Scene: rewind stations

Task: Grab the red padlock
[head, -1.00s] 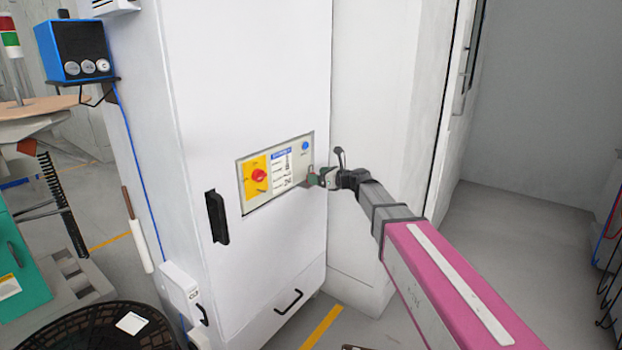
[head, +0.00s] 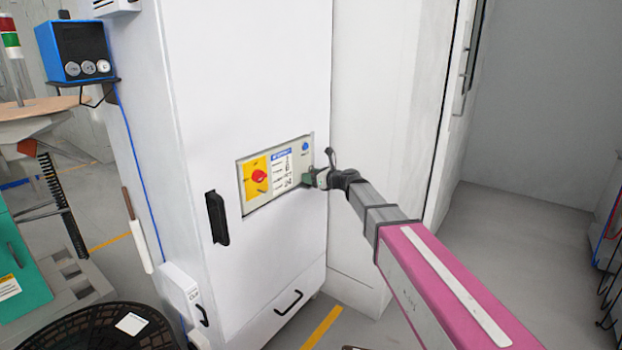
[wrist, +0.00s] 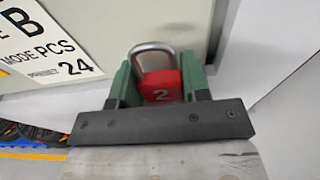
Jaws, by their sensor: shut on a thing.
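The red padlock (wrist: 160,87), marked with a 2 and with a grey metal shackle, shows in the wrist view between the two green fingers of my gripper (wrist: 158,82). My gripper is shut on its body, and the shackle points up and away from the gripper. In the head view my gripper (head: 312,180) is at the lower right end of the cabinet's control panel (head: 296,182). The padlock cannot be made out there. I cannot tell whether the shackle touches the panel or hangs on anything.
The panel on the tall white cabinet (head: 255,90) has a red rotary knob (head: 259,176) on a yellow plate. A black handle (head: 217,217) is to its lower left. A black mesh basket (head: 75,325) stands at the lower left.

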